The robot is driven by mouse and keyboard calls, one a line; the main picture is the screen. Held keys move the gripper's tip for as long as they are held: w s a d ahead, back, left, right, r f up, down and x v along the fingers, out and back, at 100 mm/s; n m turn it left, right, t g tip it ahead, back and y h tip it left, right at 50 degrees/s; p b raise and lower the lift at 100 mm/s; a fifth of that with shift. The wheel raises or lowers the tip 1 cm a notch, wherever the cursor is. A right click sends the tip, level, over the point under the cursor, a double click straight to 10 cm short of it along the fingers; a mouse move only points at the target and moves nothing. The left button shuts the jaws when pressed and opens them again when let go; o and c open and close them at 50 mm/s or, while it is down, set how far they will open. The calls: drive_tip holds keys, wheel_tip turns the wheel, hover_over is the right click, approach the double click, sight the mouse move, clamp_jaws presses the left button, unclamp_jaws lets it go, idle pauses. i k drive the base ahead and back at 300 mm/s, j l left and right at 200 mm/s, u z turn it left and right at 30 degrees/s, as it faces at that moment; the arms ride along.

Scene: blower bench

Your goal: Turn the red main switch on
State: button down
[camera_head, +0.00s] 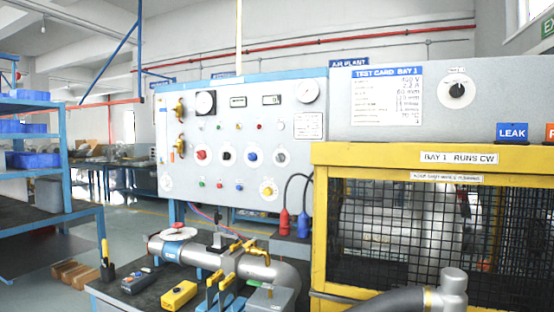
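A red rotary knob (201,155), which looks like the red main switch, sits at the left of a row of knobs on the pale control panel (230,130). Black (227,155), blue (252,155) and grey (281,157) knobs stand to its right. The red knob is too small to read its position. Nothing covers it. Smaller red lamps or buttons are also on the panel. A separate black knob (457,89) is on the grey box at the right. My gripper is not in view.
A bench with a pipe (190,254), a yellow button box (178,294) and a grey box (136,283) stands before the panel. A yellow-framed mesh cage (400,215) fills the right. Blue shelving (35,105) stands left. Floor shows between shelving and bench.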

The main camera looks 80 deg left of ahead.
sight(202, 155)
drive_tip(key=u, duration=2.75)
drive_tip(key=i+j+z, duration=0.1)
drive_tip(key=z, duration=0.5)
drive_tip(key=i+j+z, duration=0.15)
drive_tip(key=j+z, duration=0.15)
drive_tip(key=j, duration=0.35)
drive_tip(key=j+z, duration=0.35)
drive_tip(key=j, duration=0.25)
drive_tip(key=j+z, duration=0.35)
drive_tip(key=j, duration=2.7)
